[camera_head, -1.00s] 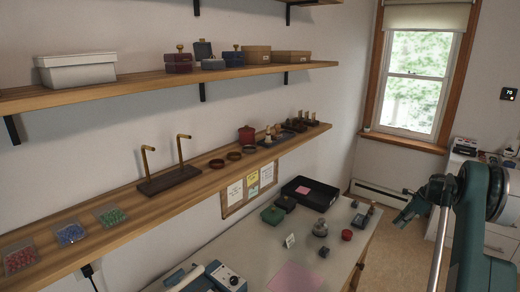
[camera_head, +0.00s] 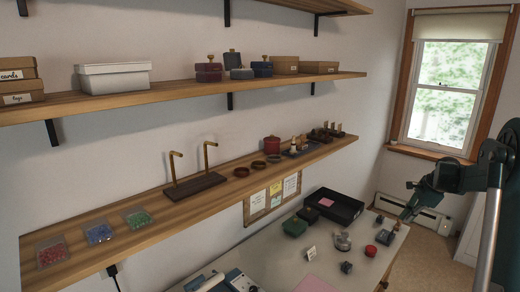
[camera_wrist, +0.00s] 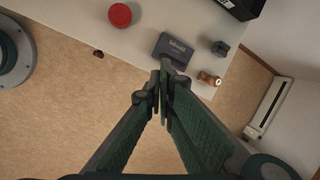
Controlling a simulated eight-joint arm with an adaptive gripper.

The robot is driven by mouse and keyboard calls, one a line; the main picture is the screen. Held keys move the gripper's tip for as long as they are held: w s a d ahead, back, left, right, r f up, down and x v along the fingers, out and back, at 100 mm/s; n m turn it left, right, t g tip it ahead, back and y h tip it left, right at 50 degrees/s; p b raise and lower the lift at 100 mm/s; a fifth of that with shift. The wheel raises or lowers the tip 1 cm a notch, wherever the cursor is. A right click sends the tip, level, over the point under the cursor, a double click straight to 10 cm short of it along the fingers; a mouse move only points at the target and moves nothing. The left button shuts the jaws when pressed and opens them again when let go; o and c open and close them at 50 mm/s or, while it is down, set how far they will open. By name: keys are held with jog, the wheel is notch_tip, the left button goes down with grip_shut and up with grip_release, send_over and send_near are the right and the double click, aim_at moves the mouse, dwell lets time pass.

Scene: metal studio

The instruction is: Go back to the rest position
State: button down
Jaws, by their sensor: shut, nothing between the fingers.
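My gripper (camera_head: 408,214) is at the right side of the head view, over the right end of the workbench (camera_head: 262,243). In the wrist view my gripper (camera_wrist: 164,75) has its fingertips together and empty. The fingertips appear just below a dark grey box (camera_wrist: 173,50) at the bench edge; I cannot tell the height between them. A round red object (camera_wrist: 120,15) lies on the bench to the upper left in the wrist view.
Wooden shelves with boxes (camera_head: 112,76) and a brass stand (camera_head: 194,186) line the wall on the left. Open floor (camera_wrist: 60,120) shows beside the bench.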

jog(key=s+a+r+n+h, duration=0.1)
jog(key=s+a+r+n, duration=0.2)
jog(key=s+a+r, duration=0.5)
jog(key=s+a+r+n+t, duration=0.1)
jog(key=s+a+r+n, duration=0.3)
jog(key=a, duration=0.7)
jog(key=s+a+r+n+h, duration=0.1)
jog(key=s+a+r+n, duration=0.3)
jog(key=s+a, duration=0.45)
jog(key=s+a+f+n+t, duration=0.1)
jog(key=s+a+f+n, duration=0.2)
jog(key=s, duration=1.1)
jog(key=s+a+f+n+t, duration=0.2)
jog(key=s+a+n, duration=0.5)
jog(key=s+a, duration=0.6)
jog(key=shift+s+f+n, duration=0.4)
jog(key=shift+s+f, duration=0.1)
jog(key=shift+s, duration=0.05)
jog(key=shift+a, duration=0.1)
dwell(0.9)
